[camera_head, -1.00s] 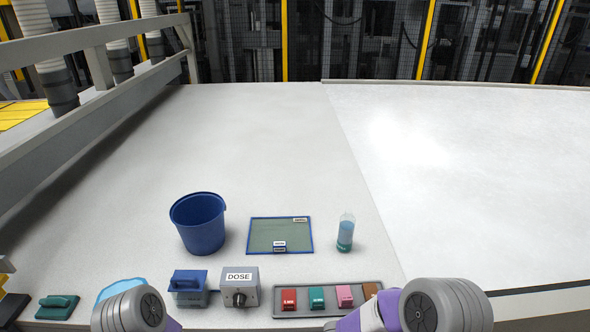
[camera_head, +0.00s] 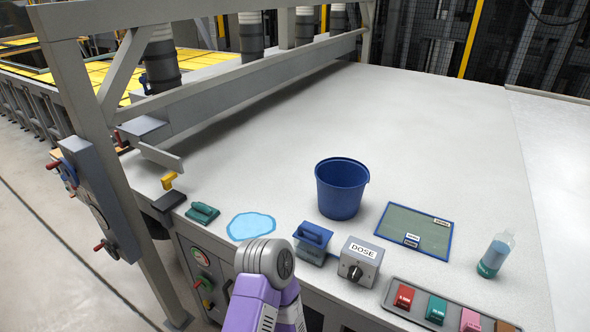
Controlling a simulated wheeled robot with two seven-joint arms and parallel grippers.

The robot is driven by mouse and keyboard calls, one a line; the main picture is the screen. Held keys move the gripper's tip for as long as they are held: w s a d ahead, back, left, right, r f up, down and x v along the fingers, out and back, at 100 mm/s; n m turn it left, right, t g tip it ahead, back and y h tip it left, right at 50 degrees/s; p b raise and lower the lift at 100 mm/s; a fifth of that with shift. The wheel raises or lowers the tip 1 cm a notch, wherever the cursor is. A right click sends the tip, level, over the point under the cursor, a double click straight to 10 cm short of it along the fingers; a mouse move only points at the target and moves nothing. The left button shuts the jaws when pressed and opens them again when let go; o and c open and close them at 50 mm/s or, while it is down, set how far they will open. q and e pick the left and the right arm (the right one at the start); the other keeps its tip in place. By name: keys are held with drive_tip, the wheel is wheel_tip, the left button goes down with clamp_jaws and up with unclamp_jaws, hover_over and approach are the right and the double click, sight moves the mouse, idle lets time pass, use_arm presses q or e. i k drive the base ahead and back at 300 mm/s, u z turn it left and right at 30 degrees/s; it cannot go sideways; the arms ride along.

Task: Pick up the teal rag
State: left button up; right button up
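A tray (camera_head: 398,310) at the front right edge of the table holds several small folded, labelled pieces in a row. The teal one, which looks like the teal rag (camera_head: 436,309), lies between a red piece (camera_head: 403,297) and a pink piece (camera_head: 470,321). A separate teal block-like object (camera_head: 202,213) lies at the table's left front; it seems to have a raised handle. My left arm rises at the bottom middle, in front of the table, but its gripper is not visible. My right gripper is not in view.
A light blue puddle (camera_head: 251,226), a blue-handled block (camera_head: 312,243) and a DOSE box (camera_head: 357,262) line the front edge. A blue bucket (camera_head: 341,188), a green mat (camera_head: 415,230) and a bottle (camera_head: 495,255) stand behind. A metal frame (camera_head: 105,150) rises at left.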

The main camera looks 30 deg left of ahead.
sight(202, 213)
drive_tip(key=u, duration=1.9)
drive_tip(key=k, duration=0.65)
drive_tip(key=u, duration=0.8)
drive_tip(key=i, duration=2.15)
drive_tip(key=z, duration=0.85)
